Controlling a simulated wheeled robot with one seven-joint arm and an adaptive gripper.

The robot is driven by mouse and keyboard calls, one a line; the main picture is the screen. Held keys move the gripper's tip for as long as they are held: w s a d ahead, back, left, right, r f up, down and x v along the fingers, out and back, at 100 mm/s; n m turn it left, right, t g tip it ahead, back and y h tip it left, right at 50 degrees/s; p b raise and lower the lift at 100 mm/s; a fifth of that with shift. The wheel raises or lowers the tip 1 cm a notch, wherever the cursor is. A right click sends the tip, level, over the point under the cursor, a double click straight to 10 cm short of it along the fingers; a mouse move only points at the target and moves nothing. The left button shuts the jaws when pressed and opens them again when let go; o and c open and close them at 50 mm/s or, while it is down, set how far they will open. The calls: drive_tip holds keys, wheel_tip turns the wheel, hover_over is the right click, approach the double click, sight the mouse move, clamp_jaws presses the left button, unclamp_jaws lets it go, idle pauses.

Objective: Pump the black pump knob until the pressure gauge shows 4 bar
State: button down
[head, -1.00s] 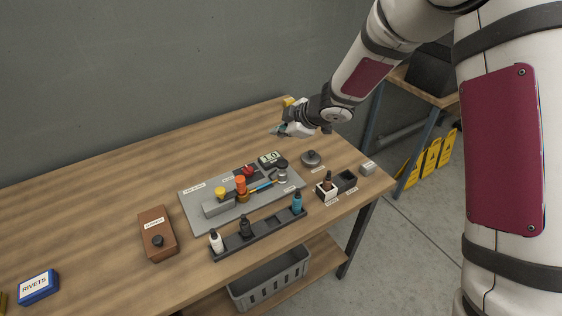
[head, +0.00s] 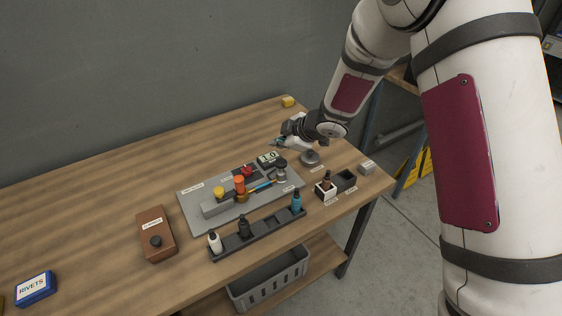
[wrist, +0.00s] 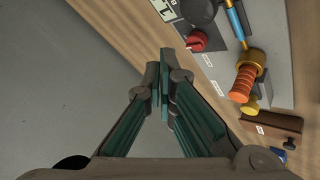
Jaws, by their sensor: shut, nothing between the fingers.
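The black pump knob (head: 280,163) sits beside the pressure gauge (head: 268,158) at the back right of the grey board. In the wrist view the knob (wrist: 199,12) is a dark round shape at the top edge, and the gauge (wrist: 165,9) is partly cut off. My gripper (head: 277,143) is just behind the gauge, above the table and apart from the knob. In the wrist view its green-padded fingers (wrist: 163,78) are together with nothing between them.
The grey board (head: 190,200) also carries a red knob (head: 247,171), orange and yellow parts and a blue-handled tool. A dark rack (head: 270,232) with bottles lies in front. The table's left side is mostly clear.

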sight(276, 161)
drive_tip(key=shift+f, duration=2)
drive_tip(key=shift+f+b, duration=0.35)
drive_tip(key=shift+f, duration=0.05)
drive_tip(key=shift+f, duration=1.3)
idle(1.2)
drive_tip(key=shift+r, duration=1.7)
drive_tip(key=shift+r, duration=2.55)
